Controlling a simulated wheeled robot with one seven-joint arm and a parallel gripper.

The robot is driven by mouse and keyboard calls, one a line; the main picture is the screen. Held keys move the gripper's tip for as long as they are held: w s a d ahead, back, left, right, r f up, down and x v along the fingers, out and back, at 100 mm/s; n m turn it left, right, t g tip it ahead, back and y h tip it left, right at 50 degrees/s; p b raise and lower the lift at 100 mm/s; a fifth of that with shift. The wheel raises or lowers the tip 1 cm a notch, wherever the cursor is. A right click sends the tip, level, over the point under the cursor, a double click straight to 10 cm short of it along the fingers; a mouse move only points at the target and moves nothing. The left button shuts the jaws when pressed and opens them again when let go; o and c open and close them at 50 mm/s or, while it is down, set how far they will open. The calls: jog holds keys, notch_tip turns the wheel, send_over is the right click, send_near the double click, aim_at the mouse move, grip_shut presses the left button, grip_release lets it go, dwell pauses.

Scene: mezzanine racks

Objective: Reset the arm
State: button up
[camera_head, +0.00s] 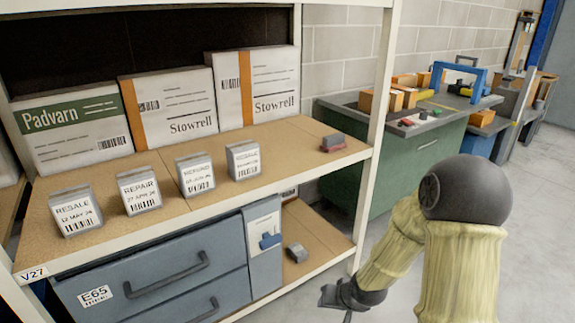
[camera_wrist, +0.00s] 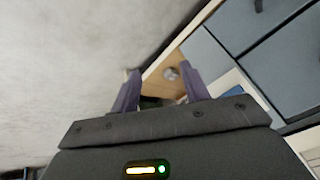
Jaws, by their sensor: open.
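My gripper (camera_head: 338,298) is low in front of the rack, near the right end of the lower shelf (camera_head: 318,236). My arm is bent, with its elbow high at the right of the head view. In the wrist view my gripper (camera_wrist: 160,88) has its two fingers spread apart, with nothing held between them. Beyond the fingertips lies a small grey object (camera_wrist: 171,73) on the lower shelf. It also shows in the head view (camera_head: 297,253), apart from the gripper.
The upper shelf (camera_head: 290,150) bears several labelled blocks (camera_head: 139,191), large boxes (camera_head: 172,103) and a small red-grey item (camera_head: 333,143). Grey drawers (camera_head: 165,280) fill the lower left. A rack post (camera_head: 377,120) stands near my arm. A green workbench (camera_head: 425,160) is behind; floor at right is clear.

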jog(key=s+d+r+g+h, duration=0.2)
jog(key=s+d+r, duration=0.1)
jog(key=s+r, duration=0.95)
notch_tip(320, 180, up, 33)
jog(key=p, duration=3.4)
jog(key=shift+s+d+n, duration=0.15)
jog(key=shift+s+n, duration=0.05)
jog(key=shift+n, duration=0.2)
jog(key=shift+w, duration=0.1)
